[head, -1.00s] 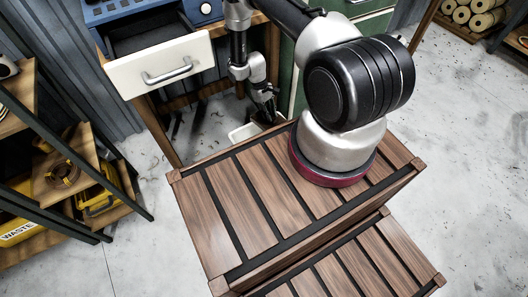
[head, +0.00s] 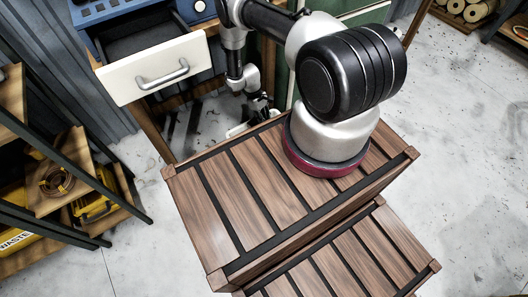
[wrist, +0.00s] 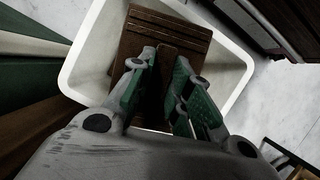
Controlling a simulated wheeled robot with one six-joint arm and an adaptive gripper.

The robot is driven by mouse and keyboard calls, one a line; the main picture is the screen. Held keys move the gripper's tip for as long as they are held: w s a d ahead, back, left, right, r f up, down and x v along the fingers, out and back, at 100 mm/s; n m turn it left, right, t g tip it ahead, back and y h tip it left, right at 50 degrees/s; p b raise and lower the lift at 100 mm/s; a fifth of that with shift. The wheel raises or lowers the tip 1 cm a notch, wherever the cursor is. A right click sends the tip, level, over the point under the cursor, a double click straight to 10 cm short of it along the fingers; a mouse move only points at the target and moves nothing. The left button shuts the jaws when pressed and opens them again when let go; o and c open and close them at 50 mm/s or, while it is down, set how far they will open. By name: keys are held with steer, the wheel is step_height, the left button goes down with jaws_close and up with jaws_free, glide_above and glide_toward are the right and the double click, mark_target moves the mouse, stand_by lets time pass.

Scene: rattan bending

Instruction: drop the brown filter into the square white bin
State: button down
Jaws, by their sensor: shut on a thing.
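The square white bin (wrist: 84,68) fills the upper middle of the wrist view. In the head view only a sliver of the bin (head: 237,131) shows behind the wooden body at centre. The brown filter (wrist: 172,28) is a flat, ribbed brown piece, seen over the bin's inside in the wrist view. My gripper (wrist: 163,64) is shut on the filter, with its green-padded fingers on either side. The fingers point into the bin's opening; how deep the filter sits is unclear. In the head view my gripper (head: 259,106) hangs behind the wooden body, and the filter cannot be made out.
An open white-fronted drawer (head: 155,70) juts out at upper left, below a blue box (head: 90,12). A shelf (head: 62,180) with a coil and yellow bins stands at left. A green cabinet (head: 345,18) is behind the arm. Grey floor is clear at right.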

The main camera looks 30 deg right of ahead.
steer(key=c, duration=1.3)
jaws_free()
steer(key=shift+o, duration=0.2)
step_height(320, 180, up, 10)
